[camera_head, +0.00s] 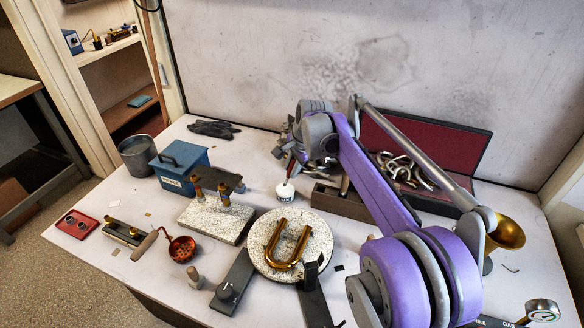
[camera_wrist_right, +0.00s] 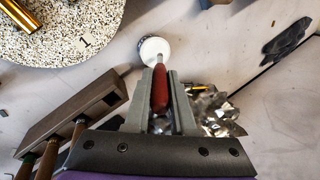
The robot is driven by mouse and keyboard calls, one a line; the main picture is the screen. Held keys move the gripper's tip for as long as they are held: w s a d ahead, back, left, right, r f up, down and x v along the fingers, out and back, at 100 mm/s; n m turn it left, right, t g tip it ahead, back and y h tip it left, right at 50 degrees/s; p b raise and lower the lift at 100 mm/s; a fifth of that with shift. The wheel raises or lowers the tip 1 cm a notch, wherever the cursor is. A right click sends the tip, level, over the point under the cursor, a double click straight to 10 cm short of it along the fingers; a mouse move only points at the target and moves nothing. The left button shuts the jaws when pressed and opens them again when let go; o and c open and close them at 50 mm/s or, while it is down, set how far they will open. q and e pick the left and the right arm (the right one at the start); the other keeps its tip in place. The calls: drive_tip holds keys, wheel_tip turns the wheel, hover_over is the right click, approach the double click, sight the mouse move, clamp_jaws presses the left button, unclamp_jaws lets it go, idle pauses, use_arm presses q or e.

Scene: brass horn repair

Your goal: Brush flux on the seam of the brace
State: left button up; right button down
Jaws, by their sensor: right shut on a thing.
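My right gripper (camera_head: 298,158) is shut on a red-handled brush (camera_wrist_right: 160,88), which points down toward a small white jar (camera_head: 285,191). In the right wrist view the jar (camera_wrist_right: 154,49) lies right at the brush's tip; I cannot tell whether the tip is inside it. A U-shaped brass tube (camera_head: 272,252) lies on a round speckled pad (camera_head: 318,244). I cannot tell which part is the brace, and no seam is visible. My left gripper is out of view.
A blue box (camera_head: 182,168) and a grey bucket (camera_head: 143,157) stand at the left. A red strainer ladle (camera_head: 182,248) lies in front. A red-lined case (camera_head: 425,150) sits behind my right arm. A wooden rack (camera_wrist_right: 75,110) stands near the gripper.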

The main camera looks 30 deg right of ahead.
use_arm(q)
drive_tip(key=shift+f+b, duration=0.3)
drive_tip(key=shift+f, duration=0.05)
use_arm(e)
drive_tip(key=shift+f, duration=0.55)
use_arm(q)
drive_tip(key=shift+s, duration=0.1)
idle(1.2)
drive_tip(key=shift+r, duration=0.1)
use_arm(e)
drive_tip(key=shift+r+p, duration=2.35)
drive_tip(key=shift+r, duration=1.2)
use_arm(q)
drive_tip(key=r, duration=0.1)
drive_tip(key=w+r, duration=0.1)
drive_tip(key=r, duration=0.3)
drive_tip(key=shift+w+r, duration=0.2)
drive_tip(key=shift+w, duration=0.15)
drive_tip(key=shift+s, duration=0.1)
use_arm(e)
drive_tip(key=shift+s+f, duration=0.1)
drive_tip(key=shift+f, duration=0.05)
